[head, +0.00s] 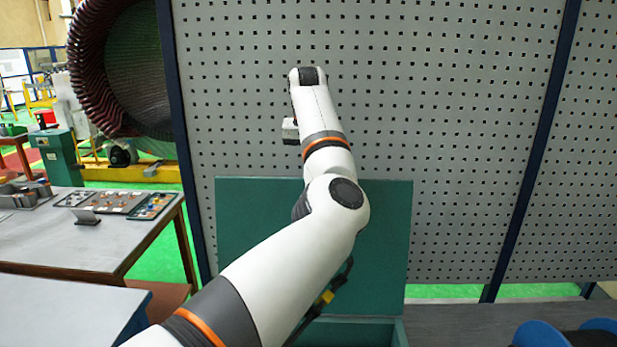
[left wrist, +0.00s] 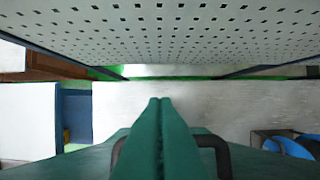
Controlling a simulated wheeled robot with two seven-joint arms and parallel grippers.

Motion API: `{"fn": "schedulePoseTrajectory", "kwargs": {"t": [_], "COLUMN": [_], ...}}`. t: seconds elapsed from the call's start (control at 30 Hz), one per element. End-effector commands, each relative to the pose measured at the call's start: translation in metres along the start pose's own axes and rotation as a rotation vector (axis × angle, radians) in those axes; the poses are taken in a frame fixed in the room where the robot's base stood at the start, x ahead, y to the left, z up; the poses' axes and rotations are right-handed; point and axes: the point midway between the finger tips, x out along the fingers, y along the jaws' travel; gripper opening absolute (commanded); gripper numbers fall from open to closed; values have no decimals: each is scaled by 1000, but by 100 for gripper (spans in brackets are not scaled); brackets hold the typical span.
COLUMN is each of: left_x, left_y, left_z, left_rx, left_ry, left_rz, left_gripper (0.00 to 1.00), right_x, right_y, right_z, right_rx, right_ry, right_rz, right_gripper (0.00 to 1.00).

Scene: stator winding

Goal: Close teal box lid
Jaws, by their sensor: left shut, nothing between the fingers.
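The teal box (head: 400,333) sits at the bottom centre of the head view, mostly hidden by my left arm. Its teal lid (head: 390,240) stands open and upright in front of the pegboard. The lid also spans the bottom of the left wrist view (left wrist: 82,160). My left arm reaches over the lid toward the pegboard, and its gripper is largely hidden behind the arm in the head view. In the left wrist view my left gripper (left wrist: 160,101) is shut and empty, its fingers overlapping the lid. I cannot tell whether they touch it. My right gripper is not in view.
A grey perforated panel (head: 470,130) stands behind the lid. Blue spools (head: 540,334) lie at the lower right. A table (head: 70,235) with small parts is on the left. The grey bench surface (head: 455,325) right of the box is clear up to the spools.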

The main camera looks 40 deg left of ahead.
Motion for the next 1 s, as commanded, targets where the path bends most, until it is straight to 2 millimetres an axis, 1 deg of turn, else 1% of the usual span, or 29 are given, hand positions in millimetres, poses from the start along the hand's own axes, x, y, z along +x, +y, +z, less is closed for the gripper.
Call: {"fn": "schedulePoseTrajectory", "kwargs": {"t": [0.03, 0.2, 0.23, 0.3, 0.4, 0.6, 0.73, 1.0], "left_x": [8, 46, 48, 43, 41, 36, 36, 36], "left_y": [0, 0, -1, -2, -1, -1, -1, 0], "left_z": [0, 0, -1, -9, -19, -33, -37, -38], "left_rx": [1, 1, 0, -1, -2, 1, 1, 2], "left_ry": [4, 5, 2, -3, 0, -1, 0, 0], "left_rz": [1, 1, 1, -2, 0, -1, -1, 0], "left_gripper": [0, 0, 0, 0, 0, 0, 0, 0], "right_x": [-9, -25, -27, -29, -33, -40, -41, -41], "right_y": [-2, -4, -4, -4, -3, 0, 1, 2], "right_z": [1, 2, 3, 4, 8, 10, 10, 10], "right_rx": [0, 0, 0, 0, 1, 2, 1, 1], "right_ry": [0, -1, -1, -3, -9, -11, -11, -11], "right_rz": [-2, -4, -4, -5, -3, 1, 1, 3], "right_gripper": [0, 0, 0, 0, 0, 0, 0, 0]}}
